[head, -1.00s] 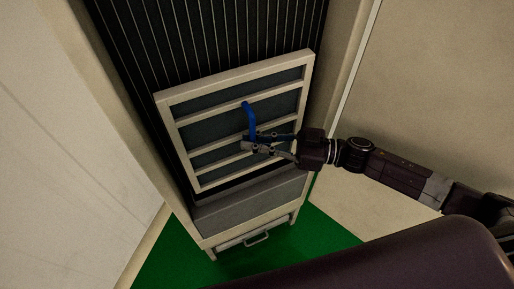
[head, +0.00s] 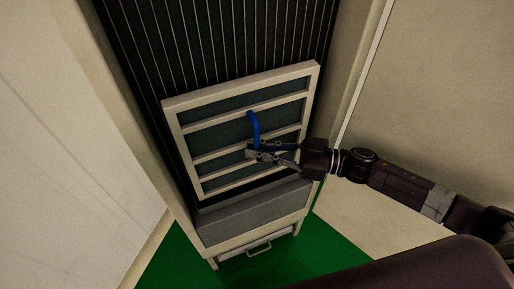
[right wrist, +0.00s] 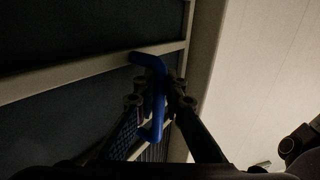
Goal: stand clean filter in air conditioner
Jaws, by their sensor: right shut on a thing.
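The filter (head: 185,103) is a cream frame with cross bars over dark panels and a blue handle (head: 254,126). In the head view it stands slightly tilted inside the open air conditioner (head: 207,222), in front of dark vertical fins. My right gripper (head: 252,152) is shut on the lower part of the blue handle. The right wrist view shows the handle (right wrist: 157,100) between the two fingers, with the filter's bars (right wrist: 75,84) behind. Whether the filter's lower edge touches the unit's ledge is hard to tell. My left gripper is not in view.
The unit's side walls (head: 350,75) rise close on both sides of the filter. The green floor (head: 325,240) is clear.

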